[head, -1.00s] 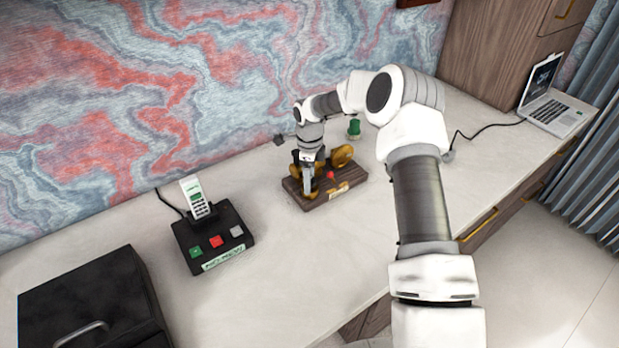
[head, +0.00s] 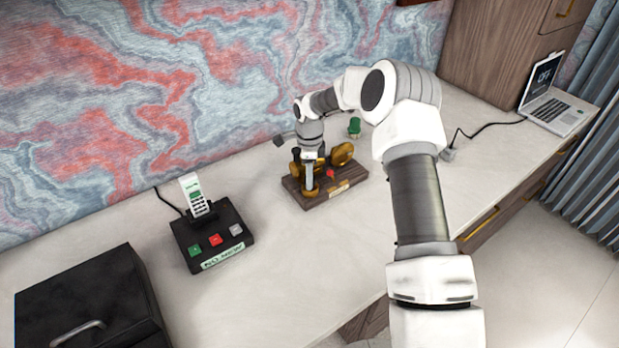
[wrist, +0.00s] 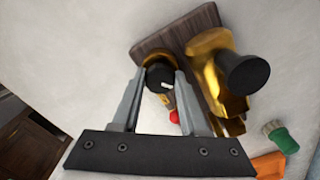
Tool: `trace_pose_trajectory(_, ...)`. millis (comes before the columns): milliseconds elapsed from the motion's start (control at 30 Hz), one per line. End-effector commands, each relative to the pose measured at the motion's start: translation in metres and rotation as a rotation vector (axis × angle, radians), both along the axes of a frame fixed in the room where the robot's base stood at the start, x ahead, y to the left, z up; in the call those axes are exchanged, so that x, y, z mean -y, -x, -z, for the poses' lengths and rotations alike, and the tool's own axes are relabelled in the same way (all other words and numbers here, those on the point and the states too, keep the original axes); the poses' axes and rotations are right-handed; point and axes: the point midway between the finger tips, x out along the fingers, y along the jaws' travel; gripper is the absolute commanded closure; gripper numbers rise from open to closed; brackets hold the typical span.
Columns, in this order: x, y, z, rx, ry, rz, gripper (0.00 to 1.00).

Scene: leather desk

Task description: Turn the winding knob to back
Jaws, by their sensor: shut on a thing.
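A brass device on a dark wooden base (head: 333,193) stands on the desk. The base also shows in the wrist view (wrist: 172,32). My gripper (head: 310,188) reaches down to the left front part of the device. In the wrist view my gripper (wrist: 158,73) has one finger on each side of a round knob (wrist: 157,75), dark on top with a brass rim and a small white mark. It is shut on this knob. I take it to be the winding knob. In the head view the fingers largely cover it.
A black-topped brass part (wrist: 245,73) stands close right of the fingers. A red button (head: 330,174) is on the device. A green object (head: 354,127) stands behind. A phone dock (head: 212,238) and black box (head: 90,300) are left, a laptop (head: 548,105) far right.

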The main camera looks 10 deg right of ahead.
Motion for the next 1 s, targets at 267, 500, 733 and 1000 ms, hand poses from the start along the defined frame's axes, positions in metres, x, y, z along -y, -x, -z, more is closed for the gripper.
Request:
trace_pose_trajectory(267, 0.0000, -0.0006, 0.0007, 0.004, 0.002, -0.251, 1.00)
trace_pose_trajectory(500, 0.0000, -0.0003, 0.0004, 0.003, 0.002, -0.479, 1.00)
trace_pose_trajectory(733, 0.0004, -0.0001, -0.0004, 0.003, 0.001, -0.696, 1.00)
trace_pose_trajectory(1000, 0.0003, 0.0001, -0.0004, 0.003, 0.002, -0.953, 1.00)
